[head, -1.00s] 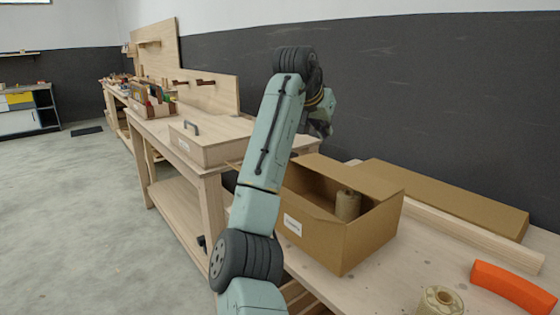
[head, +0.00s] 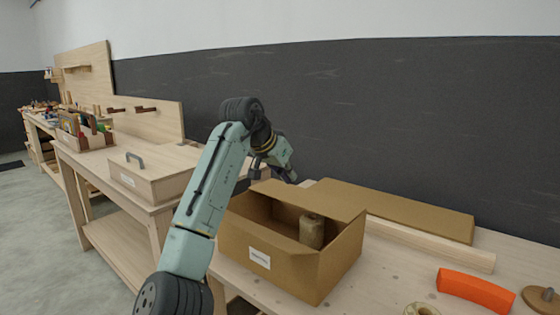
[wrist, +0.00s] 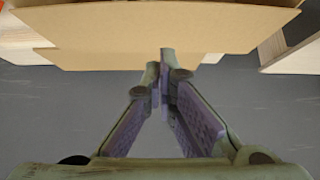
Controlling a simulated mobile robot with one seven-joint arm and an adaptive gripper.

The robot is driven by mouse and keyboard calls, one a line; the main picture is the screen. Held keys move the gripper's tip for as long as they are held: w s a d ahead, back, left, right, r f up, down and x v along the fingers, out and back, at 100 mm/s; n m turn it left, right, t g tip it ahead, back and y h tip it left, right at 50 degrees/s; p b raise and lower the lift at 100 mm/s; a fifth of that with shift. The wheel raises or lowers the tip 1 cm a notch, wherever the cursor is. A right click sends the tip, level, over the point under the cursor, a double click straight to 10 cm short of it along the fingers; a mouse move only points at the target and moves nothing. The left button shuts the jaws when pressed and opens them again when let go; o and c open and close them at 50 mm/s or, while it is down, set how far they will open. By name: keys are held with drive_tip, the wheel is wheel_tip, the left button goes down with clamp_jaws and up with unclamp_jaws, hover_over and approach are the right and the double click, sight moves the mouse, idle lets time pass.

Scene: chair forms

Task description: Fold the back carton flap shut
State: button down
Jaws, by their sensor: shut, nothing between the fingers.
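The brown carton (head: 262,262) stands on the bench with a white label on its near side. Its back flap (head: 320,197) is a tan panel leaning inward over the back part of the opening; the front part stays open. A tan roll (head: 311,232) stands inside, partly hidden. My gripper (head: 288,176) is behind the carton's back left corner, near the flap's left end. In the wrist view, my gripper (wrist: 165,55) is shut and empty, its tips close to the edge of the cardboard (wrist: 150,28). I cannot tell whether they touch.
A long flat brown box (head: 420,210) and a pale wood strip (head: 430,242) lie behind and right of the carton. An orange curved piece (head: 475,290) and a spool (head: 421,309) are at the front right. A wooden box (head: 155,178) with a handle stands left.

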sight(293, 200)
drive_tip(key=f, duration=0.5)
drive_tip(key=shift+w+d+p, duration=0.2)
drive_tip(key=shift+w+p, duration=0.05)
drive_tip(key=shift+p, duration=0.05)
drive_tip(key=shift+s+f+t+b, duration=0.1)
drive_tip(key=shift+f+t+b, duration=0.2)
drive_tip(key=shift+f+b, duration=0.6)
drive_tip(key=shift+a+r+h, duration=0.1)
drive_tip(key=shift+a+h, duration=0.05)
drive_tip(key=shift+h, duration=0.15)
